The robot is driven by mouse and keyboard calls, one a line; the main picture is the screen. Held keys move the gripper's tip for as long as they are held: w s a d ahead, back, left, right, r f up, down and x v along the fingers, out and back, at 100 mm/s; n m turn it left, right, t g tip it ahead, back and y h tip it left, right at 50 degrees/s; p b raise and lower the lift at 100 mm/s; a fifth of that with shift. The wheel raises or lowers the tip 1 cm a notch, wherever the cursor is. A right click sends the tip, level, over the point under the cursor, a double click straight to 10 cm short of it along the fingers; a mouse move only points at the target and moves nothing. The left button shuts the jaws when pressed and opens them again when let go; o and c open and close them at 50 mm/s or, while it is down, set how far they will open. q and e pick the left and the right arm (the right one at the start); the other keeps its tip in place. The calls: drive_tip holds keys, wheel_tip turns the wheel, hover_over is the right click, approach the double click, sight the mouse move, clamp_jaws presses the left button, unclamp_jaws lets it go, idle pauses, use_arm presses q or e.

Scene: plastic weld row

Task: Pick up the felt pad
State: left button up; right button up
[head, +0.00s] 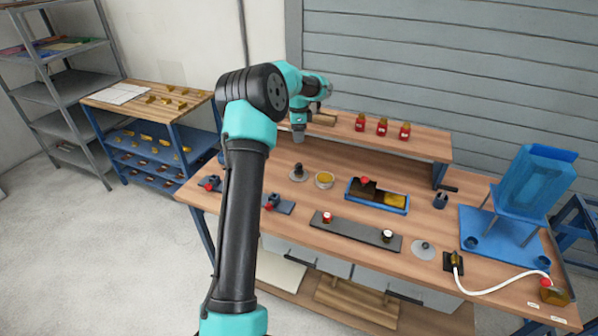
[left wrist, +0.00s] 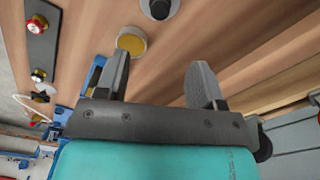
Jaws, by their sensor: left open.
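No thing in view is plainly the felt pad. Candidates are a grey disc with a dark knob (head: 298,174) and a round pale dish with a yellow face (head: 324,180), side by side on the bench. The dish also shows in the left wrist view (left wrist: 131,41), beyond the left finger, with the dark knob (left wrist: 158,9) at the top edge. A dark block with a red knob (head: 368,188) sits in a blue tray (head: 377,205) beside a yellow piece. My left gripper (left wrist: 158,68) is open and empty above the bench, behind the disc in the head view. My right gripper is out of view.
A dark strip with red and white buttons (head: 355,234) lies at the bench front. A raised shelf (head: 430,147) with several red jars stands behind. A blue hopper stand (head: 530,190) and a white hose (head: 500,288) are at right. Bare wood (head: 330,155) lies before the shelf.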

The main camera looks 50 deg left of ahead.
use_arm(q)
approach(299, 164)
drive_tip(key=f, duration=0.5)
drive_tip(key=shift+s+f, duration=0.1)
drive_tip(key=shift+s, duration=0.15)
drive_tip(key=shift+w+f, duration=0.15)
drive_tip(key=shift+f, duration=2.45)
drive_tip(key=shift+d, duration=0.1)
drive_tip(key=c, duration=1.1)
drive_tip(key=shift+o, duration=0.2)
